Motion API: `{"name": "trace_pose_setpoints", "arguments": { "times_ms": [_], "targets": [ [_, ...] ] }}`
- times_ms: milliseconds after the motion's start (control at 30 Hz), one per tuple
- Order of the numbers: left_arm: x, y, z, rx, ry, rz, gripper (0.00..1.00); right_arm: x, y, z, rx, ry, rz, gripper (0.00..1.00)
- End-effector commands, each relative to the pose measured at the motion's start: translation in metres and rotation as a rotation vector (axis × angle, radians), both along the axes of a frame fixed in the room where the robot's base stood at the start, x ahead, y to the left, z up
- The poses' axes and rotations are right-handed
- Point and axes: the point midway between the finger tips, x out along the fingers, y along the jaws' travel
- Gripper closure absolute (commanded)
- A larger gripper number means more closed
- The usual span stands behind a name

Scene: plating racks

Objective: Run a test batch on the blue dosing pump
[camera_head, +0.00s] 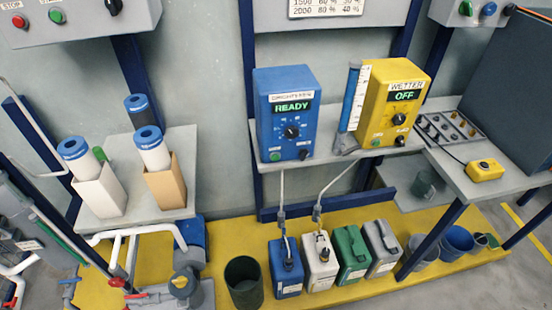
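The blue dosing pump (265,125) stands on a grey wall shelf in the middle of the view. Its label seems to read "BRIGHTENER", and its green-lit display (291,107) reads "READY". A black dial (291,132) sits below the display. A green button (275,156) is at its lower left and a dark button (303,154) at its lower right. A clear graduated cylinder (352,98) with a blue strip stands upright right of the pump. Neither of my grippers is in view.
A yellow pump (380,105) marked "WETTER" shows "OFF". Blue (287,275), white, green and grey canisters stand below on the yellow platform, beside a dark bucket (243,281). A yellow pendant (485,170) lies on the right bench. A partly cropped chart (326,7) hangs above.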

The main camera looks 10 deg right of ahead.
Motion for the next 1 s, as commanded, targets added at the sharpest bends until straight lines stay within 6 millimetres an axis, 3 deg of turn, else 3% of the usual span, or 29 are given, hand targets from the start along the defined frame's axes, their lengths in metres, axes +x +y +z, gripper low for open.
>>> {"name": "trace_pose_setpoints", "arguments": {
  "times_ms": [267, 1000],
  "targets": [
    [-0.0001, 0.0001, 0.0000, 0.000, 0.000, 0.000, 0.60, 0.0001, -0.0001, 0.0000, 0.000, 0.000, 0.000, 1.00],
    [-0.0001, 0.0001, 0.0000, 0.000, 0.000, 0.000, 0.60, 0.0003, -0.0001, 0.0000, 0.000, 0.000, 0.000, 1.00]
  ]
}}
